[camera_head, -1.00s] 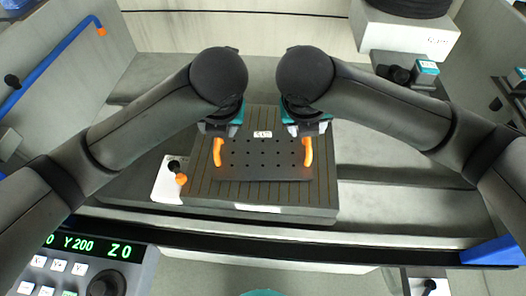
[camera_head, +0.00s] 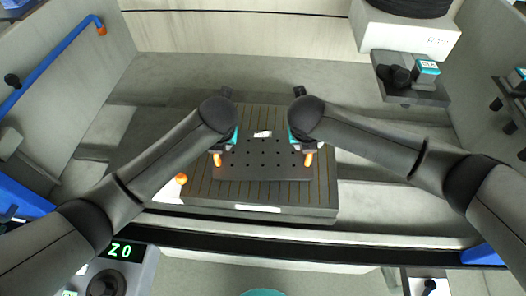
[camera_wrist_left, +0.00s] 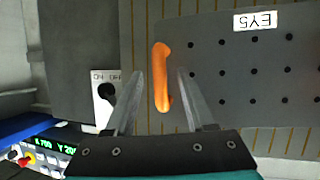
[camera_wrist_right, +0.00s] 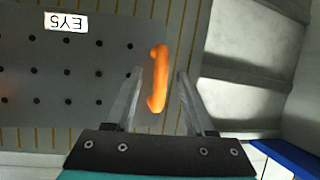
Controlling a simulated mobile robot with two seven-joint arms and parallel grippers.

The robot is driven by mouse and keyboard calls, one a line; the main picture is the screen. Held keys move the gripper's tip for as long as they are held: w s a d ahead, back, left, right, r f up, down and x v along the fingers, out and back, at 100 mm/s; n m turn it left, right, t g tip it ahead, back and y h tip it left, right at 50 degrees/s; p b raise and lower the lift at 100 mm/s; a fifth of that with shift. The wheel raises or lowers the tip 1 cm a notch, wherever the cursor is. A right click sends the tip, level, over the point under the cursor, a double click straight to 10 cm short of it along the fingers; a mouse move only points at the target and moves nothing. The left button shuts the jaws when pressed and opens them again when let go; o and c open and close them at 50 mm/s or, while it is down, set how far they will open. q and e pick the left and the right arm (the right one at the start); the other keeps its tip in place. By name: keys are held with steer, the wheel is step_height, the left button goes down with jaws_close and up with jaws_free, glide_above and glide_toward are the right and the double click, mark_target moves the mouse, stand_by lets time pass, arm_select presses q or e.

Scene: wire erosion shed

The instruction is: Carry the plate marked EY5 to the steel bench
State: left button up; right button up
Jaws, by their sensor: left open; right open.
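The dark plate (camera_head: 262,163) with several holes lies flat on the slotted block. Its white label (camera_head: 262,134) reads EY5 in the left wrist view (camera_wrist_left: 262,20) and in the right wrist view (camera_wrist_right: 66,22). It has an orange handle at each side. My left gripper (camera_head: 217,158) is open, its fingers on either side of the left orange handle (camera_wrist_left: 161,78). My right gripper (camera_head: 308,158) is open, its fingers on either side of the right orange handle (camera_wrist_right: 157,78). I cannot tell whether any finger touches a handle. The steel bench is not clearly identifiable.
The slotted block (camera_head: 325,190) stands in a grey tank with a raised front rim. A control panel (camera_head: 122,262) with a green display is at the front left. A blue pipe (camera_head: 50,62) runs along the left wall. A bracket with a teal-labelled part (camera_head: 428,68) is at the right.

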arm_select(q)
steer(key=shift+w+f, duration=0.15)
steer(key=shift+f, duration=0.2)
arm_select(e)
steer(key=shift+w+d+f, duration=0.1)
steer(key=shift+f, duration=0.25)
arm_select(q)
jaws_close()
arm_select(e)
jaws_close()
stand_by(0.7)
arm_select(q)
steer(key=shift+w+r, duration=0.1)
steer(key=shift+r, duration=0.1)
arm_select(e)
steer(key=shift+w+r, duration=0.2)
steer(key=shift+r, duration=0.05)
